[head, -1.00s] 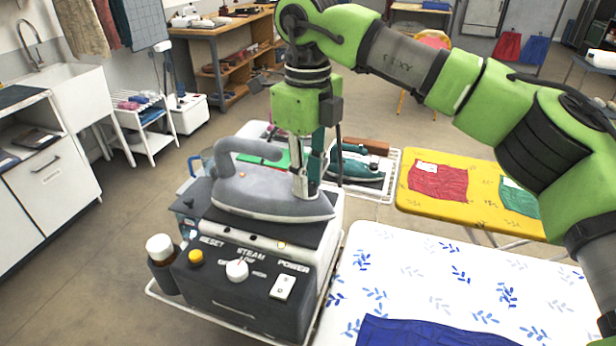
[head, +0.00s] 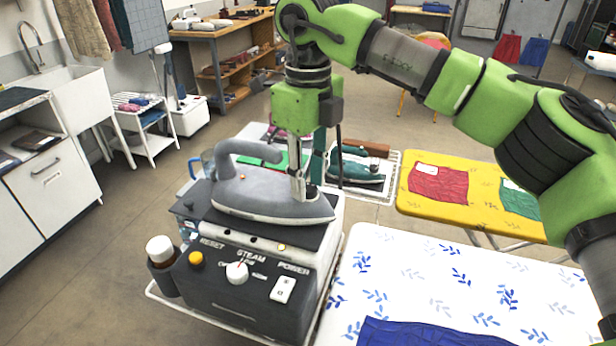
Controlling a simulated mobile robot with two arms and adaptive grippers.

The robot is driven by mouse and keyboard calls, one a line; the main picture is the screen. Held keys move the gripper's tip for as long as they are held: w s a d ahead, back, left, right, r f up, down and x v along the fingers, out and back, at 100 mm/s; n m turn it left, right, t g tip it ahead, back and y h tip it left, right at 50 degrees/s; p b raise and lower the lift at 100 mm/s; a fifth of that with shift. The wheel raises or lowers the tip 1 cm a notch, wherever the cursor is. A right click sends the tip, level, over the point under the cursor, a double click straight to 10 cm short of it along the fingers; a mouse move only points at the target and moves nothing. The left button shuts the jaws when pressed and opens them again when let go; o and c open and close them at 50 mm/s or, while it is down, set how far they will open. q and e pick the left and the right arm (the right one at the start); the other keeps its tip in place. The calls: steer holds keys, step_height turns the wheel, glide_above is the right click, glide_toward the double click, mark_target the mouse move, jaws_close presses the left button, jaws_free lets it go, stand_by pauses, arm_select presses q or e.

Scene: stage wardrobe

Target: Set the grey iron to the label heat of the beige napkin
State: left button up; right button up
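The grey iron (head: 270,198) rests on the dark top of the steam station (head: 250,290), its handle to the left and its tip to the right. My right gripper (head: 299,196) points straight down at the iron's upper body, right of the handle. Its fingertips are at or very near the surface; contact is unclear. The fingers look narrow from here, and I cannot tell whether they are shut or on a dial. No heat marking is readable on the iron. I see no beige napkin. My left gripper is not in view.
The station front has a steam knob (head: 237,272), a power switch (head: 283,290) and a yellow button (head: 196,259). A patterned ironing board (head: 420,270) holds a blue cloth (head: 430,335). A yellow board (head: 480,220) holds red and green cloths. A teal iron (head: 358,172) stands behind.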

mark_target(308, 188)
step_height(308, 188, up, 12)
stand_by(0.4)
